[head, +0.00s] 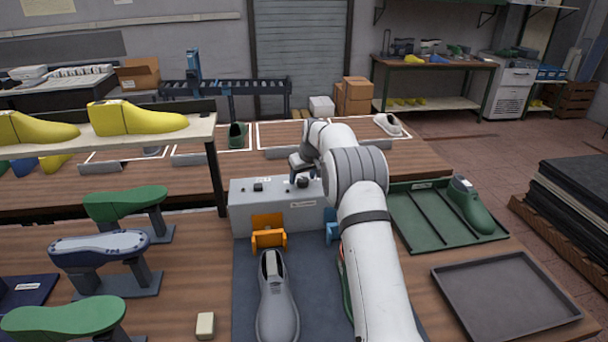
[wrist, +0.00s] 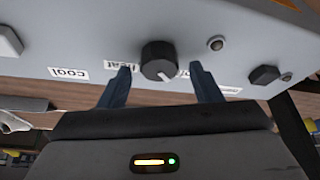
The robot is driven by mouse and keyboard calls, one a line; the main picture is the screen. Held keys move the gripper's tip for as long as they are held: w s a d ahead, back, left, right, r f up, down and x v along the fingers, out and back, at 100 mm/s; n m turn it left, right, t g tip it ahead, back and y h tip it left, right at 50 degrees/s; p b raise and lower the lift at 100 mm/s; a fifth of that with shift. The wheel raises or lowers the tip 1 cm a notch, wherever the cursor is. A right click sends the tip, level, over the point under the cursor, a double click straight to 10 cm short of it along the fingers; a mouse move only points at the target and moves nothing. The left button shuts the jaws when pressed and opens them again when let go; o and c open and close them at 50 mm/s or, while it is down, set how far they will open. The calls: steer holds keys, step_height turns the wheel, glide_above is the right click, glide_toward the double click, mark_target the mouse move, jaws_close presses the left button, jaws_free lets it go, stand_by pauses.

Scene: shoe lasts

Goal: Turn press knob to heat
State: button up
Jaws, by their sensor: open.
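The press is a grey box (head: 262,209) at the back of the bench, with a dark round knob (head: 303,181) on its top. In the wrist view the black knob (wrist: 158,60) lies between the tips of my gripper (wrist: 161,70). My gripper is open, one finger on each side, with visible gaps to the knob. The knob's white pointer line faces down and slightly right, toward a label mostly hidden behind the right finger. The heat label (wrist: 117,65) is left of the knob, partly covered by the left finger. The cool label (wrist: 68,73) is farther left.
The press panel also has a dark hexagonal knob (wrist: 264,75) and a small round button (wrist: 216,43). Below the press are an orange clamp (head: 268,232) and a grey shoe (head: 277,300). A green tray (head: 415,232) lies right of my arm. A shelf with yellow lasts (head: 135,119) stands left.

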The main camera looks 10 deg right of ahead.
steer(key=shift+w+f, duration=0.1)
steer(key=shift+f, duration=0.15)
